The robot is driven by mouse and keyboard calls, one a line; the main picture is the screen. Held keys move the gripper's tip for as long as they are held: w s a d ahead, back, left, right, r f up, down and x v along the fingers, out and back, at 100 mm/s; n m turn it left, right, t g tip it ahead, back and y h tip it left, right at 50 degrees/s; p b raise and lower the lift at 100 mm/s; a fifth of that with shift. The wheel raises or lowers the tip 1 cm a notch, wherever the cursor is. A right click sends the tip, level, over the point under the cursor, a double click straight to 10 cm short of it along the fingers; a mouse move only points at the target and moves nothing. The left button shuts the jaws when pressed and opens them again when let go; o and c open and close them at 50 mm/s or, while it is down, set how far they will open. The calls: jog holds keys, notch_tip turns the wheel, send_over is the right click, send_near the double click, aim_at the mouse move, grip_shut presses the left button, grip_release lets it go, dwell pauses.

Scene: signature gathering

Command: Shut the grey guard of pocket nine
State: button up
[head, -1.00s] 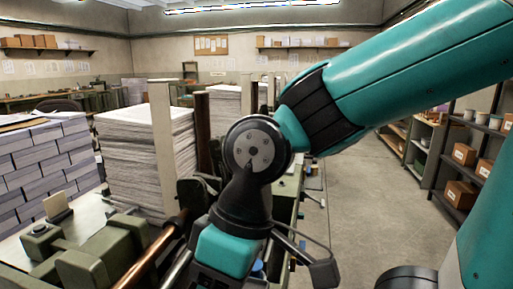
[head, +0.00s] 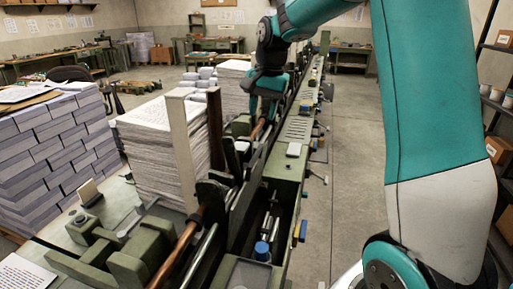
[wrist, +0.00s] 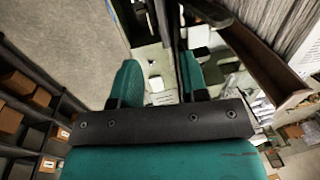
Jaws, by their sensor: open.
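I cannot pick out the grey guard or any pocket number for certain. The long green gathering machine (head: 287,165) runs away from me down the middle of the head view, with a copper-coloured rod (head: 185,245) along its left side. My gripper (head: 266,108) hangs down over the machine's left side, beside a far paper stack; its fingertips are hard to make out there. In the wrist view my gripper (wrist: 160,75) shows two teal fingers spread apart and empty. Small pale parts of the machine lie beyond and between them, and a dark upright edge stands close to the right finger.
A tall paper stack (head: 165,155) with a pale upright post (head: 186,150) stands left of the machine. Bundled stacks (head: 50,145) are at far left. In the wrist view a brown board (wrist: 265,70) and paper lie right. The aisle floor (head: 345,140) is clear; shelves line the right.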

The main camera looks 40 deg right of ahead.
aim_at(256, 155)
jog(key=f+p, duration=0.1)
jog(key=f, duration=0.3)
jog(key=w+f, duration=0.1)
jog(key=f, duration=0.3)
jog(key=a+f+p, duration=0.1)
jog(key=f, duration=0.3)
jog(key=shift+w+a+f+p, duration=0.1)
jog(key=shift+w+f+p, duration=0.1)
jog(key=shift+f+p, duration=0.15)
grip_shut()
